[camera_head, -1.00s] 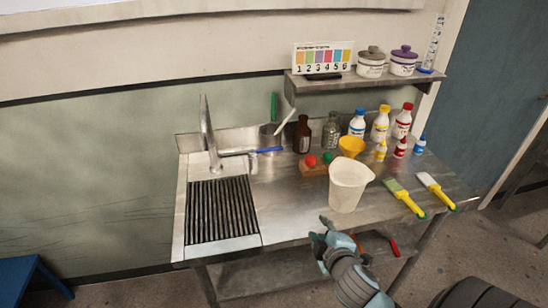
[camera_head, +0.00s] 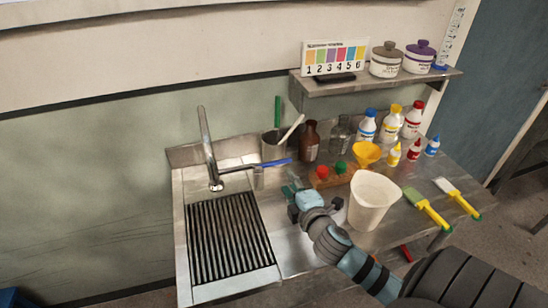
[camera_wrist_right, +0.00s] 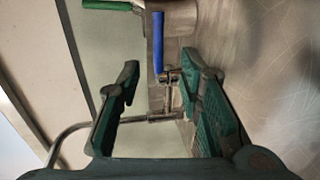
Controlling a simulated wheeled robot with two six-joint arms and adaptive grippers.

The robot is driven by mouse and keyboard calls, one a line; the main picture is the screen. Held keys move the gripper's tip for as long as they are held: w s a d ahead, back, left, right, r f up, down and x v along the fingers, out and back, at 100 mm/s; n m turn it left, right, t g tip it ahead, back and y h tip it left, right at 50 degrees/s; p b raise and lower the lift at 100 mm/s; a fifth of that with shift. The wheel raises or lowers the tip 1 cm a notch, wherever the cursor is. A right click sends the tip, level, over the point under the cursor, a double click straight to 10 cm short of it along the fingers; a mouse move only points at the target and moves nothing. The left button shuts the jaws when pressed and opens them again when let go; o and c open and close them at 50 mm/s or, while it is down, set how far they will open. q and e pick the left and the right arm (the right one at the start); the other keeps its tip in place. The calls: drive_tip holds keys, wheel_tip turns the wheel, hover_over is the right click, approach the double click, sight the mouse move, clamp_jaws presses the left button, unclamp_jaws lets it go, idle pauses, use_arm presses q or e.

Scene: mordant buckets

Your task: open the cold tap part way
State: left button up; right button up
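The tap is a grey metal pipe (camera_head: 207,140) over the sink grate, with a side pipe running right to a valve body (camera_head: 258,178). A blue lever (camera_head: 275,163) sits on top of the valve, lying roughly level and pointing right. The lever (camera_wrist_right: 158,42) also shows in the right wrist view, beyond the fingertips and between their lines. My right gripper (camera_head: 292,187) is over the counter, close to the right and front of the lever. In the right wrist view its fingers (camera_wrist_right: 160,75) are spread, with nothing held between them. My left gripper is not in view.
A metal pot (camera_head: 272,147) with green and white handles stands just behind the lever. The grate (camera_head: 230,238) lies left. Bottles stand behind.

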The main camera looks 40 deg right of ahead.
sight(282, 163)
drive_tip(key=x, duration=0.2)
drive_tip(key=d+x, duration=0.1)
drive_tip(key=x, duration=0.2)
drive_tip(key=shift+w+d+r, duration=0.15)
drive_tip(key=shift+d, duration=0.05)
drive_tip(key=b+x, duration=0.1)
drive_tip(key=x, duration=0.4)
drive_tip(key=shift+w+f, duration=0.25)
drive_tip(key=shift+w, duration=0.05)
drive_tip(key=shift+w+d, duration=0.1)
drive_tip(key=shift+w, duration=0.15)
drive_tip(key=shift+s+r, duration=0.15)
drive_tip(key=shift+s, duration=0.05)
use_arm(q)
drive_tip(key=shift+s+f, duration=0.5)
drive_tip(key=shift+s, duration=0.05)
use_arm(e)
clamp_jaws()
